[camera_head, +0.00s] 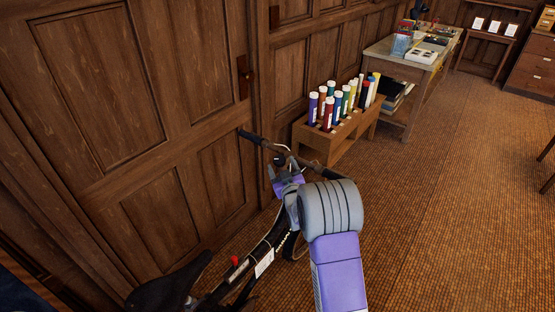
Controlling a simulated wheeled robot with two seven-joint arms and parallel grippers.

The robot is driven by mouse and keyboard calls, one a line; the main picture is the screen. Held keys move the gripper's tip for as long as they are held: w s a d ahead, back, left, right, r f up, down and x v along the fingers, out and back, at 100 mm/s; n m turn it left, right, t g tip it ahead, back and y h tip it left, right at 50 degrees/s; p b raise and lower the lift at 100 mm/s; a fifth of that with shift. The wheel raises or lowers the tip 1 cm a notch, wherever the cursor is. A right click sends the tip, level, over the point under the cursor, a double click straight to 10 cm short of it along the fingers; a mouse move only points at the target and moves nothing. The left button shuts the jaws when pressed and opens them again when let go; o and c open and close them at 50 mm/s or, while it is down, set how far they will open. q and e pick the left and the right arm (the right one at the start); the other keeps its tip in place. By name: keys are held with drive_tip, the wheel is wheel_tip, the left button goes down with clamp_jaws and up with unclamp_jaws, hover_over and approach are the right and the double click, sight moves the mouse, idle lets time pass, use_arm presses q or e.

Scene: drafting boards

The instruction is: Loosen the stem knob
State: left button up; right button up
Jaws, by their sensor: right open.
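A black bicycle (250,277) stands beside the wood-panelled wall at the lower middle. Its handlebar (249,136) reaches up and left, with a small dark round part (280,160) near its middle. I cannot tell whether that part is the stem knob. My right gripper (284,174) is open just below the handlebar's middle, close to the stem area. The gripper and its grey wrist hide much of the stem and front of the bicycle. I cannot tell whether the fingers touch anything. My left gripper is not in view.
The saddle (170,287), a small red part (235,261) and a white tag (264,262) show on the bicycle. A wooden rack (318,147) of coloured tubes stands behind it. A cluttered table (380,65) is farther back. Carpet (450,200) at right is clear.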

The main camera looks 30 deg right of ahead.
sight(277, 156)
drive_tip(key=shift+x, duration=3.25)
drive_tip(key=shift+f, duration=0.15)
drive_tip(key=c, duration=1)
drive_tip(key=shift+o, duration=0.2)
drive_tip(key=shift+a+n+y+b, duration=0.1)
drive_tip(key=shift+n+y+b, duration=0.45)
drive_tip(key=shift+n+y, duration=0.4)
drive_tip(key=shift+y, duration=0.35)
drive_tip(key=o, duration=1)
drive_tip(key=shift+c, duration=0.2)
drive_tip(key=shift+s+a+p, duration=0.1)
drive_tip(key=shift+s+a, duration=0.1)
drive_tip(key=shift+s, duration=1.05)
drive_tip(key=shift+s+a+p, duration=0.15)
drive_tip(key=shift+s+a, duration=0.1)
drive_tip(key=shift+s, duration=1)
drive_tip(key=shift+s+a+p, duration=0.1)
drive_tip(key=shift+s+a, duration=0.1)
drive_tip(key=shift+s, duration=1)
